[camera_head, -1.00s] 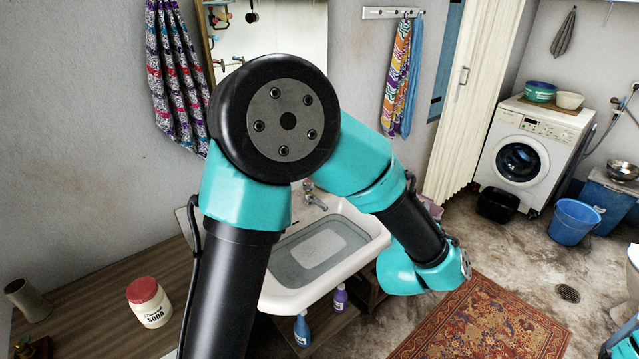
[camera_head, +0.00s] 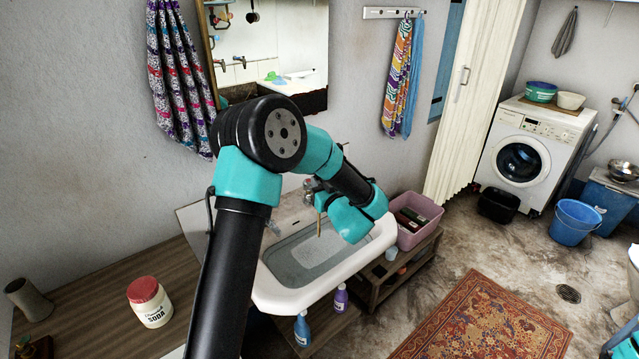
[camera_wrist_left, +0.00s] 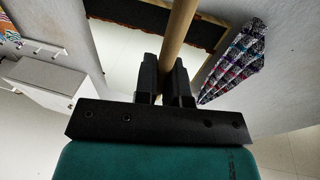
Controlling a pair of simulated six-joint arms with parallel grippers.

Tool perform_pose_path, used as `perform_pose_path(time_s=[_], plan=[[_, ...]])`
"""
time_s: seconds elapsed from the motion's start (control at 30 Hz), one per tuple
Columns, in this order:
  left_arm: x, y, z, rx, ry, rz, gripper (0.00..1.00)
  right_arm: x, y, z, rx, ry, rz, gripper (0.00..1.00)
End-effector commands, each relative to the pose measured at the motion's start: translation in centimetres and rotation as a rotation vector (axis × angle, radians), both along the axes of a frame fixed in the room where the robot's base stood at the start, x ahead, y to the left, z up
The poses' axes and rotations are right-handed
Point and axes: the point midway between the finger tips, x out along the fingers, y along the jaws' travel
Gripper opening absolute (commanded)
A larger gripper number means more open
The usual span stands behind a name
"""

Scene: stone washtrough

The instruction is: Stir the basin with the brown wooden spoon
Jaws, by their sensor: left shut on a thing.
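The white basin (camera_head: 285,299) stands below the mirror, with water and a pale rectangular patch in it. My left arm reaches over it, and its links cover part of the basin and tap. In the left wrist view my left gripper (camera_wrist_left: 166,80) is shut on the handle of the brown wooden spoon (camera_wrist_left: 181,28), which runs up out of the picture. In the head view a short brown length of the spoon (camera_head: 318,226) points down over the water. I cannot tell whether its lower end touches the water. My right gripper is not in view.
A soda jar (camera_head: 149,302) stands on the wooden counter (camera_head: 95,318) at left. A pink tub (camera_head: 418,222) sits on a low shelf right of the basin. A blue bottle (camera_head: 302,329) and a purple bottle (camera_head: 340,298) stand below its front. The tap (camera_head: 309,197) is behind.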

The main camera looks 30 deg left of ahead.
Motion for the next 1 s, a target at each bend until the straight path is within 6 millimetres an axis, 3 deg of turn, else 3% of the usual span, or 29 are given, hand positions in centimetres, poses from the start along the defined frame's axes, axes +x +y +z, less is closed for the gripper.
perform_pose_path(time_s=[0.47,1.0], plan=[[0.0,-0.1,-0.7,-0.001,0.0,-0.004,0.0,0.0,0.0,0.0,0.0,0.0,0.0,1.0],[0.0,-0.1,-4.8,-0.001,0.001,-0.005,0.0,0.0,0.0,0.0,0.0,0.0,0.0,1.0]])
